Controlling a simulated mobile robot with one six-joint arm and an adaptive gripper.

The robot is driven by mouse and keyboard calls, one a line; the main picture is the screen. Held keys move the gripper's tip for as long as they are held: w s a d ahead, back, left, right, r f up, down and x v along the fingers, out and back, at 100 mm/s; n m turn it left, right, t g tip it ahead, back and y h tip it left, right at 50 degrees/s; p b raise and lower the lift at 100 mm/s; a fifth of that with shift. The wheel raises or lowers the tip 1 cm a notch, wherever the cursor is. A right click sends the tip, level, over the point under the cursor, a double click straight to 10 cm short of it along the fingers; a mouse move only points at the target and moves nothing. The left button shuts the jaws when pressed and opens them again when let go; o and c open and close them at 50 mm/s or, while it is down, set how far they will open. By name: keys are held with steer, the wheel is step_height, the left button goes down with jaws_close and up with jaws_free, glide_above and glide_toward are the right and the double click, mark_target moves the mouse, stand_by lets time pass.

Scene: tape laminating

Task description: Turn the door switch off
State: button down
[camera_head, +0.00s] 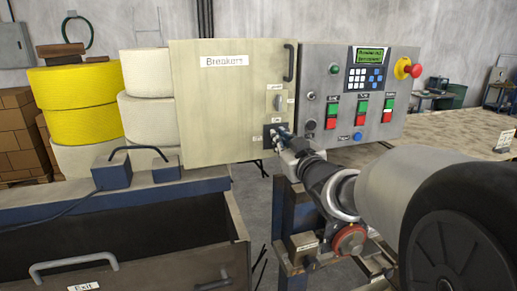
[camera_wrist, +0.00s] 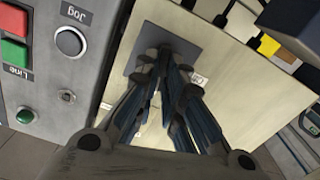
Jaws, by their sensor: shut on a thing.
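The door switch (camera_head: 268,137) is a small dark plate low on the right side of the cream Breakers door (camera_head: 215,110). My gripper (camera_head: 280,135) reaches it from the lower right, with its fingertips at the plate. In the wrist view the fingers (camera_wrist: 165,62) close together in front of the grey switch plate (camera_wrist: 192,50). My gripper is shut on the door switch. The fingers hide the switch's moving part, so its position cannot be told.
A second small switch (camera_head: 279,101) and a black handle (camera_head: 289,62) are above on the door. The grey control panel (camera_head: 395,120) with buttons and a red emergency stop (camera_head: 415,70) adjoins it on the right. An open-topped metal bin (camera_head: 110,240) stands at lower left.

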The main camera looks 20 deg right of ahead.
steer(key=shift+a+f+n+b, duration=0.1)
steer(key=shift+f+n+b, duration=0.05)
steer(key=shift+n+b, duration=3.35)
steer(key=shift+a+f+n+b, duration=0.1)
steer(key=shift+n+b, duration=2.7)
steer(key=shift+n, duration=1.4)
steer(key=c, duration=1.7)
jaws_free()
